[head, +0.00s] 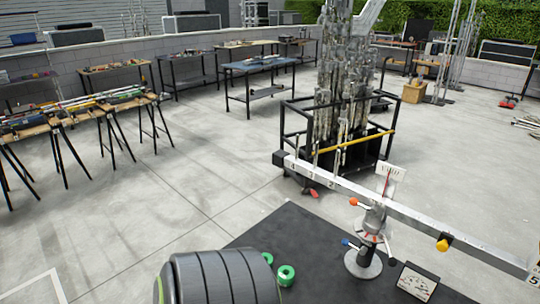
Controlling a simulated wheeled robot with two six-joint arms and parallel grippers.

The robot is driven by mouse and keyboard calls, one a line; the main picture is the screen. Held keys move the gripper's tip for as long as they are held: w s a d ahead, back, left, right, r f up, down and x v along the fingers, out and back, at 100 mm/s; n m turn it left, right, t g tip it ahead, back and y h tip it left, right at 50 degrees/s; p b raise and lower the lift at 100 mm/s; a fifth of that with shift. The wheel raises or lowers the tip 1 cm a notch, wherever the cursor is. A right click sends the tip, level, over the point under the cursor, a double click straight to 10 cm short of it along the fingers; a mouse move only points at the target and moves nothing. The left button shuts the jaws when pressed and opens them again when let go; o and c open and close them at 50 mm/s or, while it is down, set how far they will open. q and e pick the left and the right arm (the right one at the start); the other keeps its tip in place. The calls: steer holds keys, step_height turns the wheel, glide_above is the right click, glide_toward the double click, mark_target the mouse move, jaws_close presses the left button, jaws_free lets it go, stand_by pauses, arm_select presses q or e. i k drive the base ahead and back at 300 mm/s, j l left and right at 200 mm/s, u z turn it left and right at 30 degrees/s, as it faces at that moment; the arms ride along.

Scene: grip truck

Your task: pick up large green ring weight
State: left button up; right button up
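Two small green rings show on the dark mat near the bottom centre. The nearer green ring (287,275) lies with its hole visible, and the second green ring (268,258) is partly hidden behind a large dark ribbed cylinder (225,278). A green rim (160,290) shows at the cylinder's left edge, cut off by the frame. I cannot tell which green piece is the large ring weight. Neither of my grippers is in view.
A numbered metal beam (420,217) on a round-based stand (363,263) crosses the right side, with a yellow piece (442,243) on it. A black-framed cart (335,150) holds metal poles. A blue-topped table (262,65) stands farther back. Concrete floor at left centre is clear.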

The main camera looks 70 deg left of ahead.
mark_target(286, 278)
steer(key=u, duration=2.1)
